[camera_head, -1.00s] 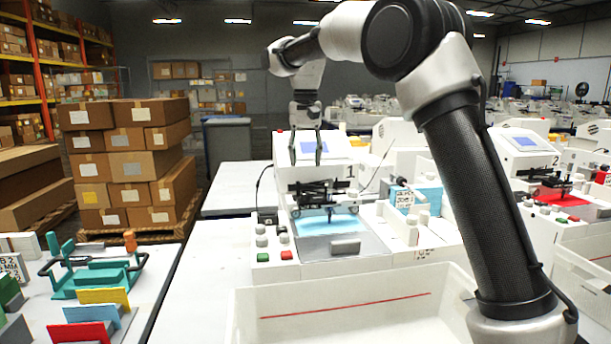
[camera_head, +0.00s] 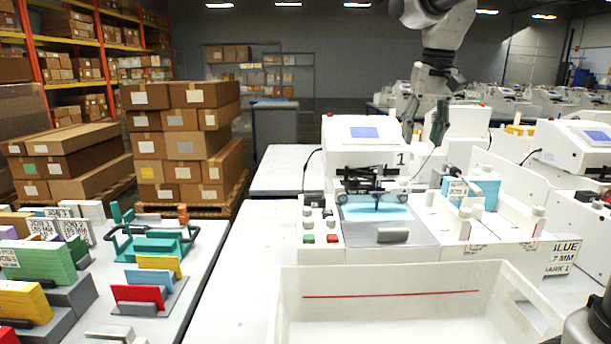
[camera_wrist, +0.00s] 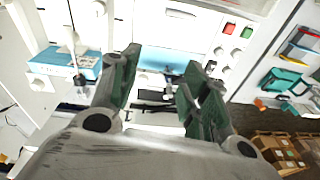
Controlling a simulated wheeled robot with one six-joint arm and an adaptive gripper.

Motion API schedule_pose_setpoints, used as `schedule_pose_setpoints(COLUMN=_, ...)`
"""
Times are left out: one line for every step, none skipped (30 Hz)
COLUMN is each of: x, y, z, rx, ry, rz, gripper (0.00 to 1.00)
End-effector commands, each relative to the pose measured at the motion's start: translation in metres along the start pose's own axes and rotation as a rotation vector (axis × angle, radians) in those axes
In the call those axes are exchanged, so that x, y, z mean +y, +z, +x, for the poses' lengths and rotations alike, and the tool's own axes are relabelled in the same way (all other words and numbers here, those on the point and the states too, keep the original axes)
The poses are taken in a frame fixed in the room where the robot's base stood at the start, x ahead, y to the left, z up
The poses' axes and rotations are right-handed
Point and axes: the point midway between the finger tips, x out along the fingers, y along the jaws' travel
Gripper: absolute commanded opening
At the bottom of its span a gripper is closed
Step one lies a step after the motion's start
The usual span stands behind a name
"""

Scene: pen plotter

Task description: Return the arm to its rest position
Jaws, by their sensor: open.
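My gripper (camera_head: 424,122) hangs in the upper right of the head view, fingers pointing down and apart, with nothing between them. It is in the air above and to the right of the pen plotter marked 1 (camera_head: 362,150). In the wrist view my open gripper (camera_wrist: 160,95) shows two green-padded fingers, with the plotter's dark pen carriage (camera_wrist: 158,97) far below between them. The plotter holds a light blue sheet (camera_head: 362,212) under its carriage. Most of my arm is out of the head view.
A white bin (camera_head: 390,284) with a red line stands in front of the plotter. A blue block (camera_head: 484,192) sits in the holder to its right. Coloured cards in stands (camera_head: 140,293) and a green fixture (camera_head: 152,240) are on the left table. Stacked cartons (camera_head: 186,140) stand behind.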

Motion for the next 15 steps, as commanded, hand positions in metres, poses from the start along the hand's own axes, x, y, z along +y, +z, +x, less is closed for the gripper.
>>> schedule_pose_setpoints(x=0.018, y=0.022, z=-0.003, rx=0.022, ry=-0.004, rz=-0.004, gripper=0.46)
schedule_pose_setpoints(x=0.027, y=0.035, z=-0.003, rx=0.035, ry=-0.006, rz=-0.012, gripper=0.46)
schedule_pose_setpoints(x=0.040, y=0.052, z=-0.002, rx=0.052, ry=-0.008, rz=-0.019, gripper=0.46)
schedule_pose_setpoints(x=0.048, y=0.065, z=0.000, rx=0.064, ry=-0.008, rz=-0.026, gripper=0.46)
schedule_pose_setpoints(x=0.057, y=0.078, z=0.002, rx=0.078, ry=-0.009, rz=-0.033, gripper=0.46)
schedule_pose_setpoints(x=0.067, y=0.096, z=0.006, rx=0.095, ry=-0.009, rz=-0.041, gripper=0.46)
schedule_pose_setpoints(x=0.075, y=0.110, z=0.010, rx=0.107, ry=-0.008, rz=-0.048, gripper=0.46)
schedule_pose_setpoints(x=0.082, y=0.123, z=0.014, rx=0.121, ry=-0.008, rz=-0.054, gripper=0.46)
schedule_pose_setpoints(x=0.091, y=0.141, z=0.020, rx=0.138, ry=-0.006, rz=-0.063, gripper=0.46)
schedule_pose_setpoints(x=0.098, y=0.153, z=0.026, rx=0.149, ry=-0.004, rz=-0.069, gripper=0.46)
schedule_pose_setpoints(x=0.103, y=0.165, z=0.032, rx=0.161, ry=-0.002, rz=-0.076, gripper=0.46)
schedule_pose_setpoints(x=0.110, y=0.180, z=0.039, rx=0.175, ry=0.000, rz=-0.083, gripper=0.46)
schedule_pose_setpoints(x=0.114, y=0.191, z=0.045, rx=0.185, ry=0.003, rz=-0.089, gripper=0.46)
schedule_pose_setpoints(x=0.118, y=0.200, z=0.051, rx=0.194, ry=0.005, rz=-0.094, gripper=0.46)
schedule_pose_setpoints(x=0.122, y=0.211, z=0.057, rx=0.205, ry=0.008, rz=-0.101, gripper=0.46)
